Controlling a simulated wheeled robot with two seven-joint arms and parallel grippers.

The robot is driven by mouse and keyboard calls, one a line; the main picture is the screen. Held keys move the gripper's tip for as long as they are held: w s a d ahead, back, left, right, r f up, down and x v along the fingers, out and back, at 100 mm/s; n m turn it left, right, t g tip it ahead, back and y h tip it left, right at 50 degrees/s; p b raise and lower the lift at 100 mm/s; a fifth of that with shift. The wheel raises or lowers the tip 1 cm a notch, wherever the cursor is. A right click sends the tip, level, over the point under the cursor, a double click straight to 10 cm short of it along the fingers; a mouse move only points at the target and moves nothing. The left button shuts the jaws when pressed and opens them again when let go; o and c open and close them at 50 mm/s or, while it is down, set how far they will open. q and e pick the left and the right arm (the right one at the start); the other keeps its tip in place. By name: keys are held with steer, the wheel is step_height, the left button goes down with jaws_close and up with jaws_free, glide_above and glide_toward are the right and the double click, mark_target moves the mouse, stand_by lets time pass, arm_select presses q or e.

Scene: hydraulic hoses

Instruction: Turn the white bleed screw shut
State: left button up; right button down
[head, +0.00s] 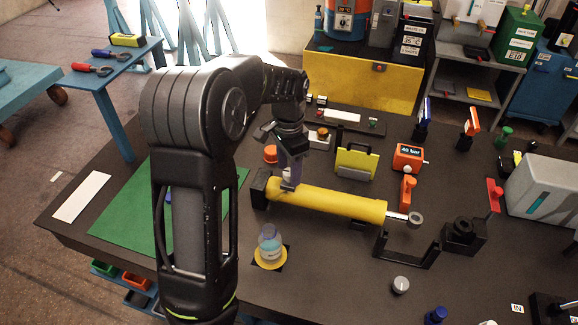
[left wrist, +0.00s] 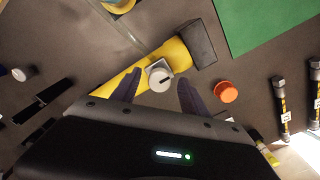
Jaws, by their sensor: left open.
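The white bleed screw (left wrist: 160,78) is a round white knob with a dark slot, on a square block on the yellow cylinder (head: 325,201). In the head view the screw is a small pale shape at the cylinder's left end, partly hidden by my left gripper (head: 290,180). In the left wrist view the yellow cylinder (left wrist: 135,82) runs diagonally under the gripper. My left gripper's two fingers (left wrist: 160,92) are apart, one on each side of the screw's place, with nothing between them touching that I can make out. My right gripper is not in view.
A bottle (head: 269,243) stands on a yellow dish in front of the cylinder. An orange cap (head: 270,154) lies behind its left end. A green mat (head: 135,222) lies at left. A black bracket (head: 408,252) stands near the rod end. Table between bottle and bracket is clear.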

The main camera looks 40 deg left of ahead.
arm_select(q)
steer(key=shift+c, duration=0.2)
jaws_close()
stand_by(0.4)
